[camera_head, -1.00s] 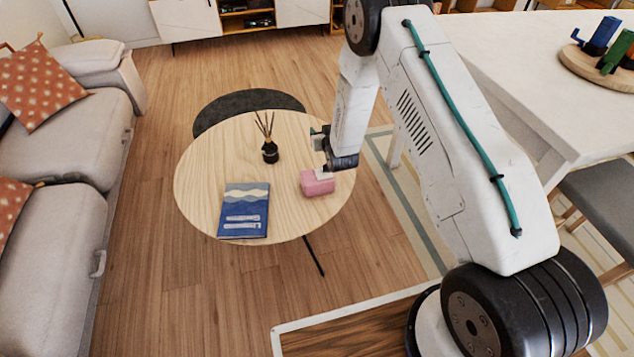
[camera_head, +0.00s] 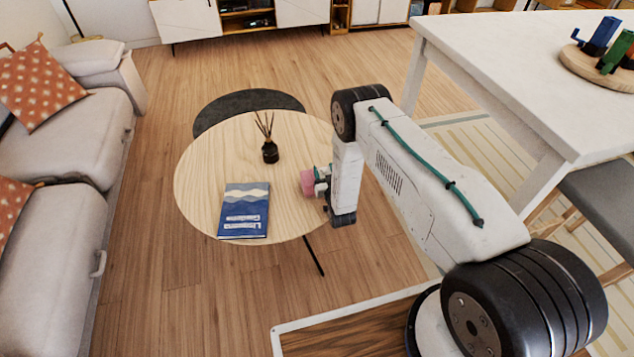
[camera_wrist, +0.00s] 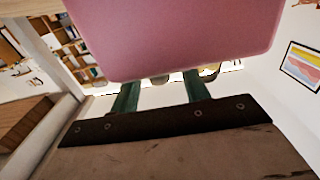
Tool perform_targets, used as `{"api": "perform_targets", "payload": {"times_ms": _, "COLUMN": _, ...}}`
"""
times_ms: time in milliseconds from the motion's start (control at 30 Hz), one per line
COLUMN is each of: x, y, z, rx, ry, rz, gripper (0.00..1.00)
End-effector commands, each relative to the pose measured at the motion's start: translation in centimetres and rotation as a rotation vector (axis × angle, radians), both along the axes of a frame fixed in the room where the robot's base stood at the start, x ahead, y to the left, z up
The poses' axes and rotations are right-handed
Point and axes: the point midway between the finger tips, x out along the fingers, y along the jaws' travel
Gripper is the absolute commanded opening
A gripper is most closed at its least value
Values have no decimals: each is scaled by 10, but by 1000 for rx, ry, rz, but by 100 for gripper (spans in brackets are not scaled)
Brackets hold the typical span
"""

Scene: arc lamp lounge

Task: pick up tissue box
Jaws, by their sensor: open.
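The pink tissue box (camera_head: 307,183) sits at the right side of the round light-wood coffee table (camera_head: 210,165), with my wrist partly hiding it in the head view. In the wrist view the pink box (camera_wrist: 175,35) fills the upper middle, very close to the camera. My gripper (camera_head: 320,184) is beside the box on its right, at about its height. Its green fingers show in the wrist view (camera_wrist: 160,92), set apart, reaching toward the box. Their tips are hidden behind the box's lower edge, and I cannot tell whether they touch it.
A blue book (camera_head: 245,210) lies on the table left of the box. A dark reed diffuser (camera_head: 270,152) stands behind. A grey sofa (camera_head: 60,220) is at left. A white table (camera_head: 520,70) is at right. Wood floor (camera_head: 370,270) lies clear in front.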

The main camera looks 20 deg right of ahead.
Motion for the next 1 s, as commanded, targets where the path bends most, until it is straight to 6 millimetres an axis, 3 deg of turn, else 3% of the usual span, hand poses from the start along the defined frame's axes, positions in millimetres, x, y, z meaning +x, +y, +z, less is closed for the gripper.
{"api": "perform_targets", "payload": {"times_ms": 200, "x": 26, "y": 0, "z": 0, "rx": 0, "ry": 0, "rz": 0, "gripper": 46}}
{"api": "perform_targets", "payload": {"times_ms": 433, "x": 28, "y": 0, "z": 0, "rx": 0, "ry": 0, "rz": 0, "gripper": 46}}
{"api": "perform_targets", "payload": {"times_ms": 467, "x": 28, "y": 0, "z": 0, "rx": 0, "ry": 0, "rz": 0, "gripper": 43}}
{"api": "perform_targets", "payload": {"times_ms": 600, "x": 28, "y": 0, "z": 0, "rx": 0, "ry": 1, "rz": 0, "gripper": 4}}
{"api": "perform_targets", "payload": {"times_ms": 633, "x": 28, "y": 0, "z": 0, "rx": 0, "ry": 0, "rz": 0, "gripper": 0}}
{"api": "perform_targets", "payload": {"times_ms": 1000, "x": 28, "y": 0, "z": 2, "rx": 0, "ry": -1, "rz": 0, "gripper": 0}}
